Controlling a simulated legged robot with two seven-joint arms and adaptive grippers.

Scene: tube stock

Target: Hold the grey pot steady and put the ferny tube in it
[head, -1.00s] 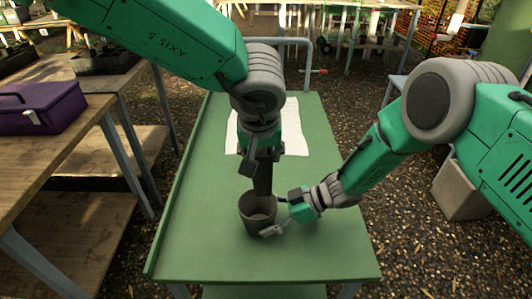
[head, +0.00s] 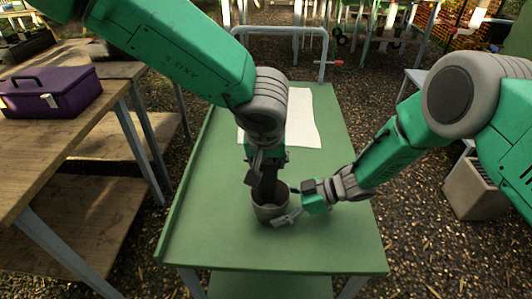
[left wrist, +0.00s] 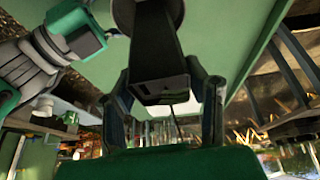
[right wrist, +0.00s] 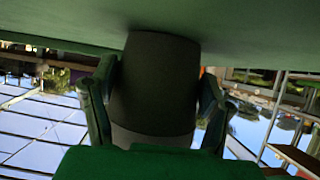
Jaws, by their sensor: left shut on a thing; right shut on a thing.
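The grey pot (head: 268,213) stands upright on the green table top. My right gripper (head: 288,207) is shut on the pot's wall from the right; in the right wrist view the pot (right wrist: 155,85) fills the space between the fingers (right wrist: 158,110). My left gripper (head: 264,174) is above the pot, shut on a dark, tapering square tube (head: 269,187). The tube's lower end is at the pot's mouth and looks inside the rim; its depth is hidden. In the left wrist view the tube (left wrist: 158,55) lies between the fingers (left wrist: 168,98). A thin dark stem shows; no fern leaves are clear.
A white sheet (head: 300,120) lies on the green table (head: 210,225) behind the pot. A bench at left holds a purple toolbox (head: 50,92). A grey crate (head: 472,190) stands on the ground at right. The table's front is clear.

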